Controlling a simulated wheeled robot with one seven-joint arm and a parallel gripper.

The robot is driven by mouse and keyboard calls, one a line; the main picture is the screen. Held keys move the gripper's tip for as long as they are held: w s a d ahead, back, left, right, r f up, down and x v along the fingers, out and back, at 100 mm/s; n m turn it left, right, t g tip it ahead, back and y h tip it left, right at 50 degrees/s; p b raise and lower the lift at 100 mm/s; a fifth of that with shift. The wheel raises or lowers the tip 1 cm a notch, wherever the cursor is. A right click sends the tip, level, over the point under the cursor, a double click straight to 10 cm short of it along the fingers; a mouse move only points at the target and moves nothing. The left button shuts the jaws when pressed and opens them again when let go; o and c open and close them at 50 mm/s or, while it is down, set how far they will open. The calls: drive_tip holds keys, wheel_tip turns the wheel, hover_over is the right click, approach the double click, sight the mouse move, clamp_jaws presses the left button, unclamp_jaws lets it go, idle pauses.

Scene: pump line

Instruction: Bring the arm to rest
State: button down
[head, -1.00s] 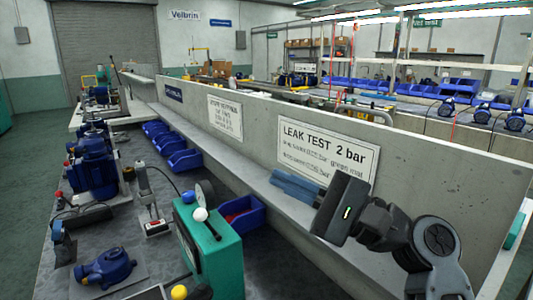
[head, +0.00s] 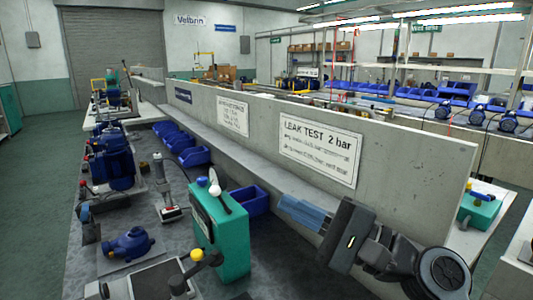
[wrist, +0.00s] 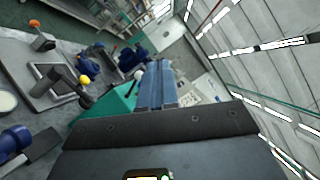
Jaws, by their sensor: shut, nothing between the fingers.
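My gripper (head: 303,212) is at the lower right of the head view, its blue fingers pointing left. The fingers are together with nothing between them. It is held up in front of the concrete partition (head: 405,160), to the right of the green test box (head: 233,245), apart from it. In the wrist view the blue fingers (wrist: 152,88) show shut at the centre, with part of the green box (wrist: 105,103) behind them.
Blue bins (head: 194,157) line the foot of the partition. A blue pump (head: 128,243) lies on the bench at lower left. A lever with a yellow knob (head: 197,254) stands at the front, beside the green box.

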drive_tip(key=s+d+f+m+t+h, duration=0.1)
drive_tip(key=s+d+f+t+h, duration=0.2)
drive_tip(key=f, duration=0.5)
drive_tip(key=s+d+f+m+t+h, duration=0.1)
drive_tip(key=s+d+f+h, duration=0.15)
drive_tip(key=f+h, duration=0.4)
drive_tip(key=s+d+f+n+h, duration=0.1)
drive_tip(key=s+d+f+h, duration=0.4)
drive_tip(key=s+f, duration=0.5)
drive_tip(key=s+d+n+h, duration=0.2)
drive_tip(key=s+d+n, duration=0.3)
drive_tip(key=s, duration=0.9)
drive_tip(key=s+r+n, duration=0.3)
drive_tip(key=s, duration=0.3)
drive_tip(key=s+d+r+n+h, duration=0.1)
drive_tip(key=s+r+n, duration=0.2)
drive_tip(key=s+r, duration=0.1)
drive_tip(key=shift+s+d+r+t, duration=0.2)
drive_tip(key=shift+s+t, duration=0.2)
drive_tip(key=shift+s, duration=0.45)
drive_tip(key=shift+h, duration=0.25)
